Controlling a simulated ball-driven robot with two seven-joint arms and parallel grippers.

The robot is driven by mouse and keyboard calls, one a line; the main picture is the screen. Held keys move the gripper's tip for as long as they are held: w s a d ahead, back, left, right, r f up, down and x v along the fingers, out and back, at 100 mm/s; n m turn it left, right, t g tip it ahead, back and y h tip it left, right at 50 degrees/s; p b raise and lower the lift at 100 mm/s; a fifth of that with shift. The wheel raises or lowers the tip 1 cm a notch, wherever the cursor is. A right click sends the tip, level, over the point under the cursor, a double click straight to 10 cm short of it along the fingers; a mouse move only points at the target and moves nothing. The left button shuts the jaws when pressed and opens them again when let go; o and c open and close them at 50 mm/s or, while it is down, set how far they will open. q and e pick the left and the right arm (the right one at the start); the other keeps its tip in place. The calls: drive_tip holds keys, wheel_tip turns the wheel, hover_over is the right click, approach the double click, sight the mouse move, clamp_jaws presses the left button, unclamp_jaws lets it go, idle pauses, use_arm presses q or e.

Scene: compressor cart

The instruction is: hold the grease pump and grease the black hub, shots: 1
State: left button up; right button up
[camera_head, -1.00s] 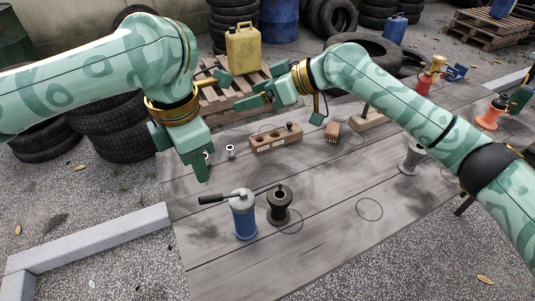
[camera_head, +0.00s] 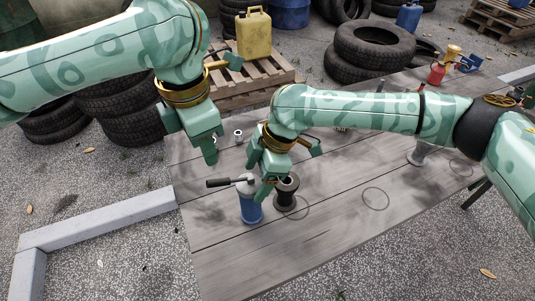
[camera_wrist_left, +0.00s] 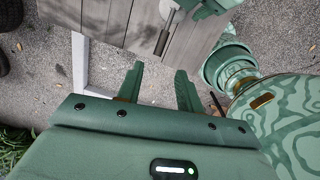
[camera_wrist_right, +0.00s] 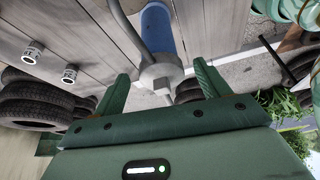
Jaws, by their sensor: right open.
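The grease pump stands upright on the table, with a blue body (camera_head: 251,212), a grey head and a black-gripped lever (camera_head: 218,182) pointing left. The black hub (camera_head: 287,191) stands just right of it, partly covered by my right gripper. My right gripper (camera_head: 260,178) is open and pointed down at the pump's top. In the right wrist view, the pump's grey head (camera_wrist_right: 160,75) shows between the spread fingers, with no clear grip. My left gripper (camera_head: 190,145) is open and empty above the table's left edge; its fingers (camera_wrist_left: 158,82) are apart in its wrist view.
Small silver fittings (camera_wrist_right: 32,52) stand on the table behind the pump. A grey hub (camera_head: 418,155) and a red can (camera_head: 436,74) stand farther right. My right forearm hides much of the table's back. The front right tabletop (camera_head: 340,235) is clear.

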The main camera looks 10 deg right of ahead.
drive_tip(key=x, duration=0.5)
drive_tip(key=shift+a+f, duration=0.15)
drive_tip(key=shift+f, duration=0.25)
drive_tip(key=c, duration=1.3)
use_arm(q)
drive_tip(key=c, duration=0.4)
use_arm(e)
drive_tip(key=shift+c, duration=0.7)
use_arm(q)
drive_tip(key=shift+f+n, duration=0.1)
drive_tip(key=shift+n, duration=0.4)
clamp_jaws()
drive_tip(key=shift+w+d+f+n+g, duration=0.15)
drive_tip(key=shift+f+n, duration=0.4)
drive_tip(key=shift+f, duration=0.65)
drive_tip(key=shift+w+a+f+n+g, duration=0.1)
drive_tip(key=shift+f+n, duration=0.5)
drive_tip(key=shift+f, duration=0.55)
drive_tip(key=shift+w+d+f+n+g, duration=0.15)
drive_tip(key=shift+f+n, duration=0.4)
drive_tip(key=shift+f, duration=0.65)
